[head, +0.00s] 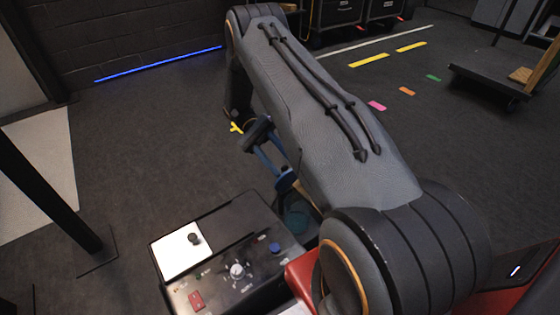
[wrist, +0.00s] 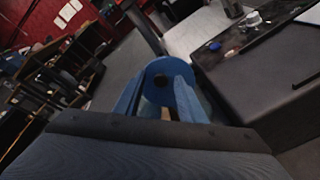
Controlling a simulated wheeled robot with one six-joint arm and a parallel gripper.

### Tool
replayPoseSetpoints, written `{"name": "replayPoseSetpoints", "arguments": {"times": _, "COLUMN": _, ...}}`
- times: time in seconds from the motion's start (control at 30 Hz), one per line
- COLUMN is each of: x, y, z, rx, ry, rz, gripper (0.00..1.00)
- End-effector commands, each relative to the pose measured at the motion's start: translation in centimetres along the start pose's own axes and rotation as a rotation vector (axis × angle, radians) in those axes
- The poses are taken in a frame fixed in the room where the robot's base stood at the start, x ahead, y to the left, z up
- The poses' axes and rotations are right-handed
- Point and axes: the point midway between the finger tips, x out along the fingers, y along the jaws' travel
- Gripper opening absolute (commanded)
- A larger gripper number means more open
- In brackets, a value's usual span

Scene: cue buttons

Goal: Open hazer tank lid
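The hazer is a black box (head: 222,232) low in the head view. A round blue lid (wrist: 157,68) with a dark knob in its middle (wrist: 161,80) shows in the wrist view, just beyond my fingers. In the head view a teal-blue round part (head: 296,217) at the box's right side, partly behind my arm, looks like the same lid and tank. My gripper (head: 278,168) has blue fingers, which also show in the wrist view (wrist: 157,92). They stand apart, one on each side of the knob, with nothing clearly held. Contact with the lid cannot be told.
The box's top has a white panel with a black knob (head: 183,250), a pale dial (head: 237,270), a red switch (head: 196,300) and a blue button (head: 274,248). A black post (head: 45,195) stands at left. A cart (head: 495,80) is far right. Open floor lies behind the box.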

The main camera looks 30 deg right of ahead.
Motion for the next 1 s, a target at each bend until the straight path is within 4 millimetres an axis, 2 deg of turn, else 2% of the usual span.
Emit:
{"name": "replayPoseSetpoints", "arguments": {"times": 0.5, "x": -1.8, "y": 6.0, "z": 5.8, "rx": 0.001, "ry": 0.000, "rz": -0.001, "gripper": 0.37}}
{"name": "replayPoseSetpoints", "arguments": {"times": 0.7, "x": -2.1, "y": 6.7, "z": 6.6, "rx": 0.000, "ry": 0.000, "rz": 0.000, "gripper": 0.37}}
{"name": "replayPoseSetpoints", "arguments": {"times": 1.0, "x": -2.1, "y": 6.7, "z": 6.6, "rx": 0.000, "ry": 0.000, "rz": 0.000, "gripper": 0.37}}
